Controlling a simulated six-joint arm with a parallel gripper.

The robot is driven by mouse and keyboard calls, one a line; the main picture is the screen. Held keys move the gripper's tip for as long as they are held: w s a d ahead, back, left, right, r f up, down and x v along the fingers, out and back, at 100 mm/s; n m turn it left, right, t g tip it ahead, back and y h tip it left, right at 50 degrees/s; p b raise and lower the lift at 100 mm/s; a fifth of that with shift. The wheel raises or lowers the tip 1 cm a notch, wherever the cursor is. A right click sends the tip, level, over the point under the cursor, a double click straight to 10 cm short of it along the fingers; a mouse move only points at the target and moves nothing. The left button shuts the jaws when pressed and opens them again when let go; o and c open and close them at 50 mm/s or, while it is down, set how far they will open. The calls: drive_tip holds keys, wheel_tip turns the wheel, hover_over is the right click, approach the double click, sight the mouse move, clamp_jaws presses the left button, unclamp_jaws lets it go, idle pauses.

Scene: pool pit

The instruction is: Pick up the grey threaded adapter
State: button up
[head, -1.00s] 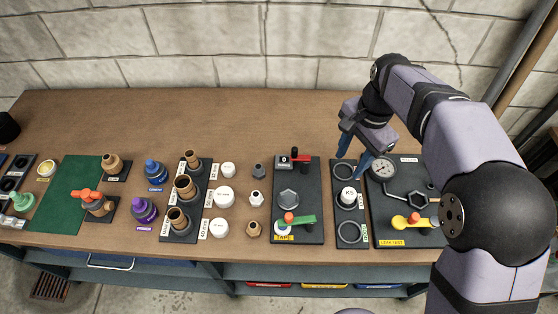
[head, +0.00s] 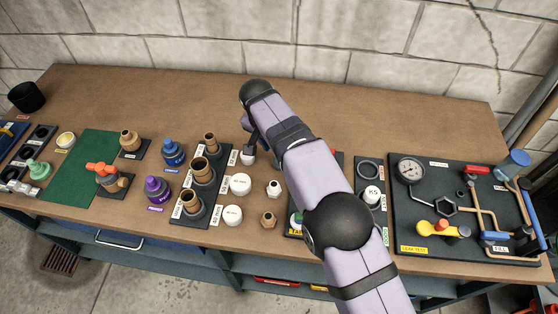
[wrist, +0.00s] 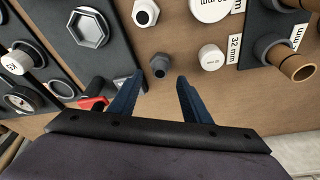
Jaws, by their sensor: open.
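The grey threaded adapter (wrist: 159,66) is a small dark grey hex fitting with a round opening, standing on the wooden bench in the wrist view. My gripper (wrist: 160,79) is open and empty. Its two blue fingers point toward the adapter, which appears between and just beyond the fingertips, with no contact visible.
A lighter hex adapter (wrist: 145,12) and a white cap (wrist: 211,57) stand close by the grey one. A tan adapter (head: 269,219) is nearer the bench front. A red-handled valve (wrist: 93,102) lies beside the left finger. The back of the bench (head: 180,105) is clear.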

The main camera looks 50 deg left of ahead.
drive_tip(key=shift+p+x, duration=1.5)
drive_tip(key=shift+x, duration=1.5)
drive_tip(key=shift+s, duration=0.1)
drive_tip(key=c, duration=0.8)
